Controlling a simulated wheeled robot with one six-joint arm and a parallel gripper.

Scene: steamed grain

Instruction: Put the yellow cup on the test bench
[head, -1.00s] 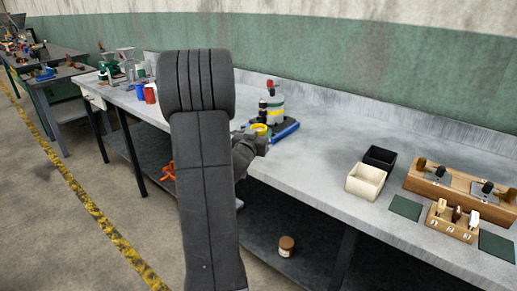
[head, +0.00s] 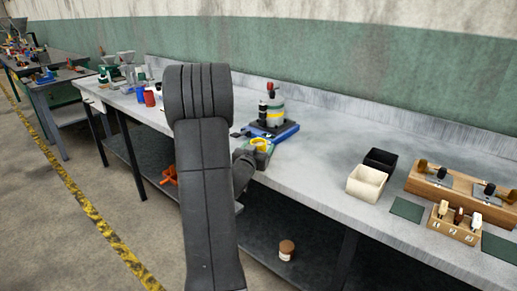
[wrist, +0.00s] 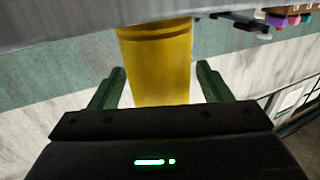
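The yellow cup (head: 261,143) is in my gripper (head: 255,151), at the front edge of the long grey bench (head: 325,155) in the head view. The fingers are largely hidden in the head view by my arm. Just behind the cup is a blue-based apparatus (head: 287,132) with a pale, yellow-banded vessel. I cannot tell whether the cup touches the bench.
A black bin (head: 381,158) and a cream bin (head: 366,183) stand to the right, near wooden racks (head: 440,183). A red cup (head: 150,97) is at the left. A brown-lidded jar (head: 286,250) is on the lower shelf. Bench top between apparatus and bins is clear.

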